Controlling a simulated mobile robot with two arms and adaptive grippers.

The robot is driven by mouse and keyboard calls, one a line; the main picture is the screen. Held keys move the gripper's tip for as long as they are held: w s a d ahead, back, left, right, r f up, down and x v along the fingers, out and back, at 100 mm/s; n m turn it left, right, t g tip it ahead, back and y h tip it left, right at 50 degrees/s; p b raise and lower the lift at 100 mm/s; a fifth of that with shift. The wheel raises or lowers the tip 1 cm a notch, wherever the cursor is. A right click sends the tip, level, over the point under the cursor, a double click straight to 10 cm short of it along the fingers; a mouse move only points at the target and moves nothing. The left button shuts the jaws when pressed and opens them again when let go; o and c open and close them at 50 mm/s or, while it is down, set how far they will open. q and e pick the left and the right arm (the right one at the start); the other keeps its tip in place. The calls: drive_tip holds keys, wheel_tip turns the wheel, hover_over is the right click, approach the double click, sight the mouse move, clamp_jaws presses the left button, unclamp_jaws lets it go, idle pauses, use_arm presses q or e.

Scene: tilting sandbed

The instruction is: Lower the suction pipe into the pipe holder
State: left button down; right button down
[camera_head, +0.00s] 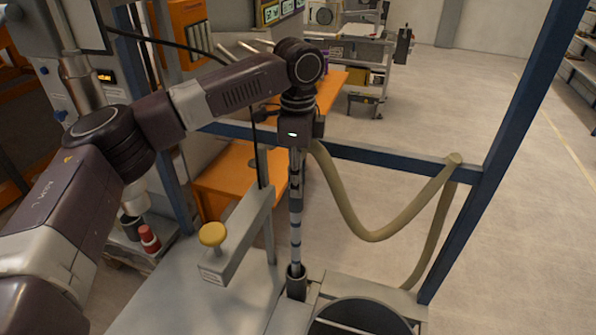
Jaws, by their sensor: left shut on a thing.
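The suction pipe (295,225) is a slim grey tube with dark bands, standing close to upright in the middle of the view. My left gripper (296,170) points down and is shut on its upper part. The pipe holder (296,284) is a short dark cup below it. The pipe's lower end meets the holder's mouth and appears to be inside it; how deep cannot be seen. A tan hose (372,236) runs from near the pipe's top and loops to the right. My right gripper is out of view.
A blue frame (395,162) stands behind and right of the pipe, with the hose over its rail. A grey arm with a yellow knob (212,234) is close on the left. A dark round opening (358,318) is at the lower right. Orange benches (225,180) stand behind.

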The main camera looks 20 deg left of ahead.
sight(298, 206)
use_arm(q)
drive_tip(key=shift+f, duration=3.85)
drive_tip(key=c, duration=1.5)
unclamp_jaws()
drive_tip(key=shift+s, duration=0.1)
drive_tip(key=shift+c, duration=0.2)
wheel_tip(298, 206, up, 12)
drive_tip(key=shift+f, duration=0.1)
